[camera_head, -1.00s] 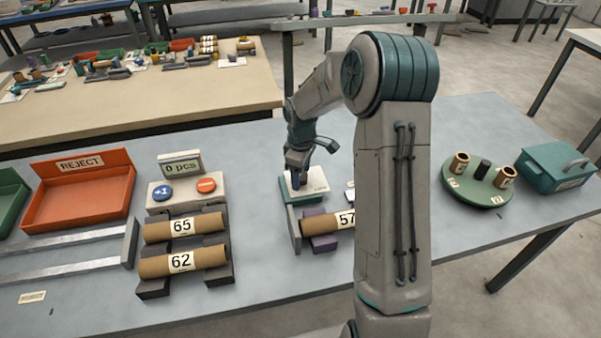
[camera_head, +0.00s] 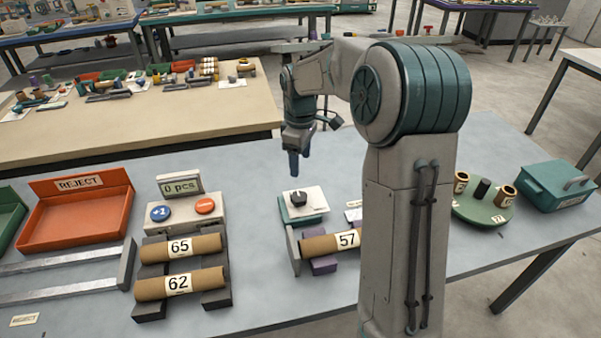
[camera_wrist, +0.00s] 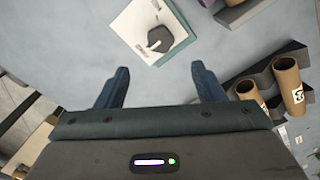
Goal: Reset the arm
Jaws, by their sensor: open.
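My gripper (camera_head: 296,162) hangs above the table, pointing down, with nothing between its fingers. In the wrist view my gripper (camera_wrist: 160,88) shows two blue fingers spread apart. Below it on the table is a teal-based device with a white top and a dark knob (camera_head: 299,199). The device (camera_wrist: 150,30) also shows in the wrist view, beyond the fingertips and apart from them.
A purple cradle holds tube 57 (camera_head: 325,244). A rack holds tubes 65 (camera_head: 160,250) and 62 (camera_head: 155,288), beside a counter box (camera_head: 180,212). An orange reject tray (camera_head: 75,215) stands left. A round green stand (camera_head: 483,215) and teal box (camera_head: 556,185) stand right.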

